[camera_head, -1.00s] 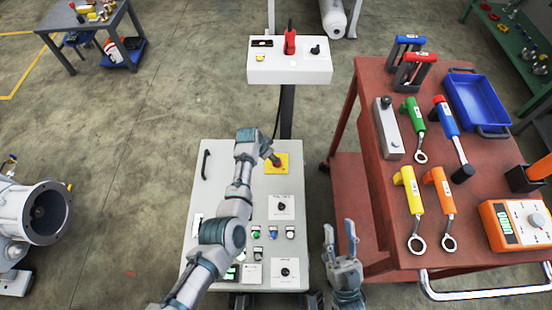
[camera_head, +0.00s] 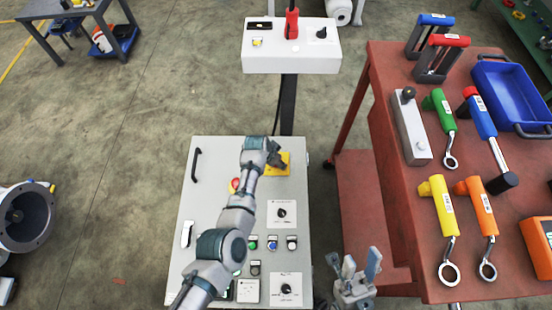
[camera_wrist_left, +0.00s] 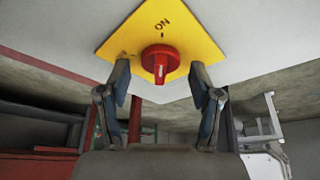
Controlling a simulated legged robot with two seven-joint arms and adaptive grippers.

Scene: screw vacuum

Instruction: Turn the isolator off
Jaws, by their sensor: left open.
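The isolator is a red knob (camera_wrist_left: 160,62) on a yellow plate (camera_wrist_left: 188,35) marked ON, and the knob's grip lines up roughly with that mark in the left wrist view. The plate also shows near the top right of the grey cabinet in the head view (camera_head: 285,168), where my gripper hides the knob. My left gripper (camera_wrist_left: 162,88) is open, with one finger either side of the knob and gaps between. It also shows at the plate in the head view (camera_head: 275,153). My right gripper (camera_head: 361,265) is open and empty, right of the cabinet.
The grey cabinet (camera_head: 210,165) also carries a red button (camera_head: 235,185), dials and small buttons. A white control box (camera_head: 291,60) stands behind it on a post. A red table (camera_head: 400,70) with tools and a blue tray (camera_head: 512,97) is at the right.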

